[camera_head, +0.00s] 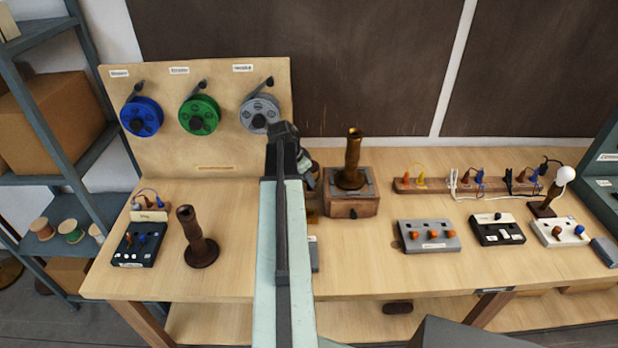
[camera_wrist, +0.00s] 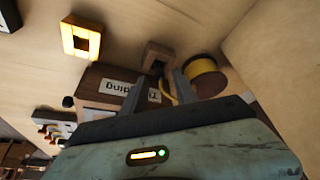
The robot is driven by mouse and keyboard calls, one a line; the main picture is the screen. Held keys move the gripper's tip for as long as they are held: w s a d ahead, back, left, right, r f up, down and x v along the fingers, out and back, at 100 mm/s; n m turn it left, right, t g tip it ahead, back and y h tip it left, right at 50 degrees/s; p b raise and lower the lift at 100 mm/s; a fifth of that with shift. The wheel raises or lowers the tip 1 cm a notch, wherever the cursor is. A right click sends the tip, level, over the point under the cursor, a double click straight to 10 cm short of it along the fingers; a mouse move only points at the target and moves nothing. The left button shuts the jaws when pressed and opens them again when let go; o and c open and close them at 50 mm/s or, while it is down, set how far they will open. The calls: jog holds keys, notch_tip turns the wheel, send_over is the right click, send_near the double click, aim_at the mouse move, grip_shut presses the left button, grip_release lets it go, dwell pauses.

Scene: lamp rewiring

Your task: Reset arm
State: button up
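My arm (camera_head: 280,230) reaches up through the middle of the head view, over the workbench (camera_head: 375,275). My gripper (camera_wrist: 158,80) shows in the wrist view with its two grey fingers apart and nothing clearly held between them. A yellow-and-brown spool (camera_wrist: 206,79) is just right of the fingers. In the head view my arm hides most of the gripper and the area below it.
A pegboard (camera_head: 220,90) with blue, green and grey spools stands behind the bench's left part. A dark lamp column (camera_head: 196,238) stands at left. Another column (camera_head: 352,160) stands on a wooden box (camera_head: 350,206). Switch panels and a terminal strip (camera_head: 470,185) occupy the right side.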

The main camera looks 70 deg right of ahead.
jog(key=p+v, duration=0.4)
jog(key=v, duration=0.2)
jog(key=shift+w, duration=0.2)
